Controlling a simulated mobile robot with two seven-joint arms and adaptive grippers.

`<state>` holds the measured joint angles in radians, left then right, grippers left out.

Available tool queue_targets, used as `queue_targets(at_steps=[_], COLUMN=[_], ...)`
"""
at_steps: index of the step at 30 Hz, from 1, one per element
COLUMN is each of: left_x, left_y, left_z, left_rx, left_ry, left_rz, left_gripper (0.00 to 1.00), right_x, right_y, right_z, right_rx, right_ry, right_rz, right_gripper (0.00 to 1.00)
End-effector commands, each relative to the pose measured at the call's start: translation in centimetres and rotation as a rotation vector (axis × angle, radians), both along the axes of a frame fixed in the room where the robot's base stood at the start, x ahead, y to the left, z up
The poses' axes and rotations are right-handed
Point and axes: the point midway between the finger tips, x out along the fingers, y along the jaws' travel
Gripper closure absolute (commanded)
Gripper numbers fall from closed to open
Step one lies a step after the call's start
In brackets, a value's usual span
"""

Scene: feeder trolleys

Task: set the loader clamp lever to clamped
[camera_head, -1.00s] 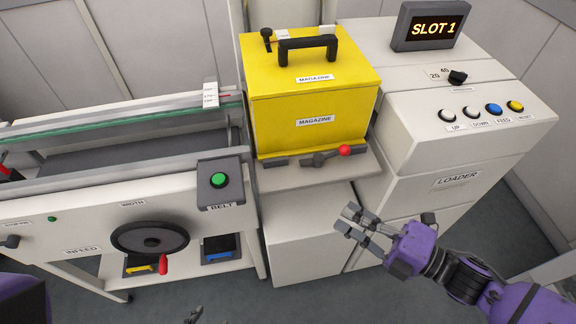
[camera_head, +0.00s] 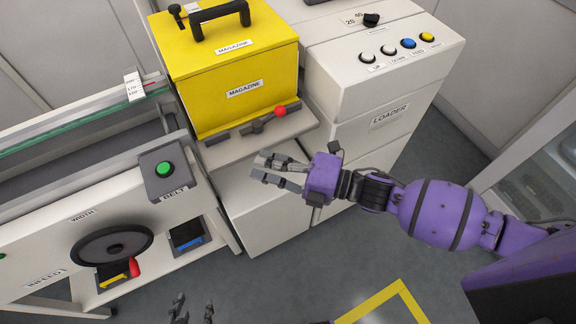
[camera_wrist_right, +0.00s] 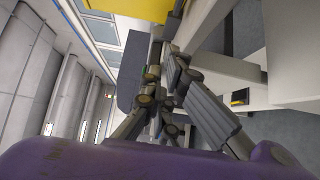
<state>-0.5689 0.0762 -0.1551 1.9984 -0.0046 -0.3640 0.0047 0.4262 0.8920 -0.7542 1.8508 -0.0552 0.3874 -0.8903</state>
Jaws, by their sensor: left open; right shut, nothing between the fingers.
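The loader clamp lever (camera_head: 263,122) is a dark bar on the front ledge below the yellow magazine (camera_head: 225,75). Its red ball knob (camera_head: 281,112) points right and slightly up in the head view. My right gripper (camera_head: 262,168) reaches in from the right. It is shut and empty, in front of and below the ledge, apart from the lever in the picture. My left gripper (camera_head: 193,307) is open at the bottom edge, with only its fingertips showing. The right wrist view shows the right fingers (camera_wrist_right: 165,85) close up; the lever cannot be made out there.
The white loader (camera_head: 375,70) with its button row stands right of the magazine. The infeed conveyor is at left, with its green belt button (camera_head: 163,168) and black width handwheel (camera_head: 112,243). Open grey floor lies in front, with a yellow marking (camera_head: 385,300).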

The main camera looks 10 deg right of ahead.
Motion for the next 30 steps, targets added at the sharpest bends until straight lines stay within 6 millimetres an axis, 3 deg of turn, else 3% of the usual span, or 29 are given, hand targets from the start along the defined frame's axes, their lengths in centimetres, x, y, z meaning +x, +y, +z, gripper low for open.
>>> queue_targets(at_steps=[3, 10, 30], left_x=[0.4, 0.2, -0.1], left_y=[0.0, 0.0, 0.0], left_z=[0.6, 0.5, 0.6], left_rx=[0.0, 0.0, -0.001], left_ry=[-0.01, -0.004, -0.002], left_rz=[0.0, 0.0, 0.001], left_gripper=[0.59, 0.59, 0.59], right_x=[1.2, 4.1, 5.3], right_y=[2.2, 2.9, 3.6], right_z=[0.3, 0.0, -0.1], right_rx=[0.003, 0.0, 0.002], right_ry=[-0.003, -0.001, 0.002], right_rz=[0.001, -0.001, -0.011], right_gripper=[1.0, 1.0, 1.0])
